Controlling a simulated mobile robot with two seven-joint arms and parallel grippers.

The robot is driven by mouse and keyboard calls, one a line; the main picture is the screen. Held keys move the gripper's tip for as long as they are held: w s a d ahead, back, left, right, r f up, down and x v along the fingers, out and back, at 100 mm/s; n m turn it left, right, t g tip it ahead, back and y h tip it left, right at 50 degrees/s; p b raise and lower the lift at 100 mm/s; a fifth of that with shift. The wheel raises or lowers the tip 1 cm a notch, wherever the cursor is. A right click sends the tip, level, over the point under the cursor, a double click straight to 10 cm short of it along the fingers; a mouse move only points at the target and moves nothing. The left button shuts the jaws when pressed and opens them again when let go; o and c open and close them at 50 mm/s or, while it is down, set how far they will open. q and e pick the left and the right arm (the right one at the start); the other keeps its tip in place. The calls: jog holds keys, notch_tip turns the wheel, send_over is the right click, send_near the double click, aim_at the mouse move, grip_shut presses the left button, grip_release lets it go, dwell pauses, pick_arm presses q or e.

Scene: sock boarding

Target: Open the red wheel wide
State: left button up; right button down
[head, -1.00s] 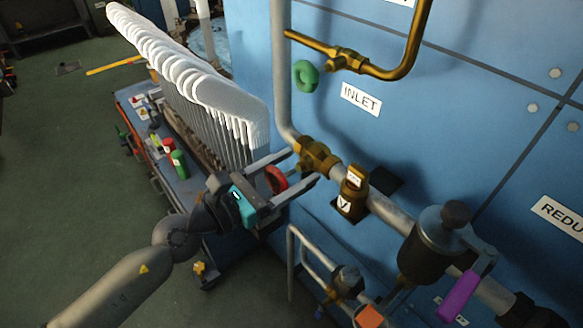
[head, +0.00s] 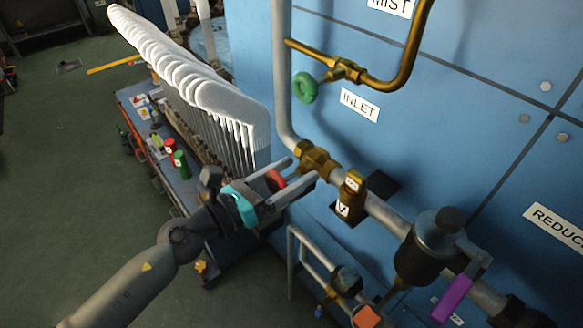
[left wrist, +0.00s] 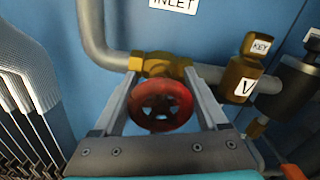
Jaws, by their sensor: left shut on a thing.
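The red wheel (head: 275,181) is a handwheel on a brass valve (head: 316,158) in the grey pipe under the INLET label. My left gripper (head: 289,172) comes in from the left with its two fingers on either side of the wheel, shut on it. In the left wrist view the red wheel (left wrist: 162,105) sits between the two fingers, its spokes facing the camera, with the brass valve (left wrist: 160,64) behind it. My right gripper is not in view.
A green wheel (head: 306,87) is on the brass pipe above. A brass fitting marked V (head: 351,195) and a dark cylinder with a purple lever (head: 452,298) are to the right. A rack of white socks on boards (head: 230,105) stands close on the left.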

pick_arm(q)
jog(key=shift+n+p, duration=0.6)
jog(key=shift+n, duration=0.9)
jog(key=o, duration=1.3)
jog(key=shift+b+v, duration=1.65)
jog(key=shift+v, duration=6)
jog(key=shift+c, duration=0.2)
